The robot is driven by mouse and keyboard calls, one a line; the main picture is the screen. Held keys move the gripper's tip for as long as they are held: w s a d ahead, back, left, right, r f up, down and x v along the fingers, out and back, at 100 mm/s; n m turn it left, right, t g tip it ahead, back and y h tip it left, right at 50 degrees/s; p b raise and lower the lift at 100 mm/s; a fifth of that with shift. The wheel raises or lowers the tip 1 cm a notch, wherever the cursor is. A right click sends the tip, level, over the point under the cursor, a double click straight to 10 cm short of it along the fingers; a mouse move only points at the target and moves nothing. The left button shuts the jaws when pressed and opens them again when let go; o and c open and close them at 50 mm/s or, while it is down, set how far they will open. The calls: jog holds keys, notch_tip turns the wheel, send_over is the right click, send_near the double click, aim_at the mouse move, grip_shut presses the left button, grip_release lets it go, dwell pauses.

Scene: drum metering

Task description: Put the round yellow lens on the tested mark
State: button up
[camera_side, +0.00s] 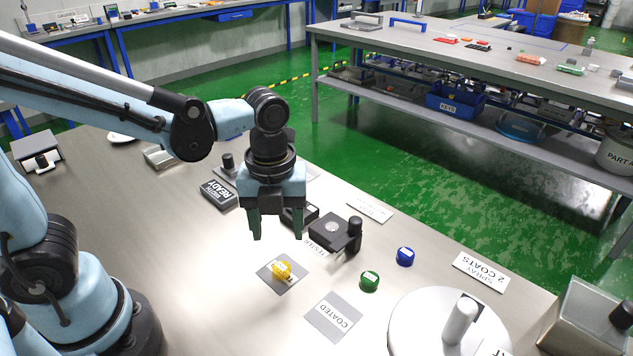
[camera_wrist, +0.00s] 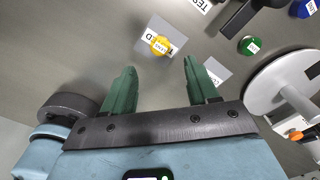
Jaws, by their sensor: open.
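The yellow lens (camera_side: 282,270) lies on a small grey square mark (camera_side: 272,286) on the bench. In the wrist view the lens is just beyond the fingertips (camera_wrist: 160,65), clear of both. A grey mark reading "COATED" (camera_side: 333,316) lies to the right and is bare.
A black tester block with a knob (camera_side: 335,232) stands close behind the lens. A green round piece (camera_side: 369,281) and a blue one (camera_side: 405,256) lie to the right. A white turntable (camera_side: 415,320) is at the front right. A "READY" block (camera_side: 219,194) lies behind left.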

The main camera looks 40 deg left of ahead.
jog(key=a+r+n+t, duration=0.2)
jog(key=a+n+t, duration=0.1)
jog(key=n, duration=1)
jog(key=a+r+n+t, duration=0.3)
jog(key=a+n+t, duration=0.1)
jog(key=n, duration=1)
jog(key=shift+a, duration=0.4)
jog(key=shift+w, duration=0.1)
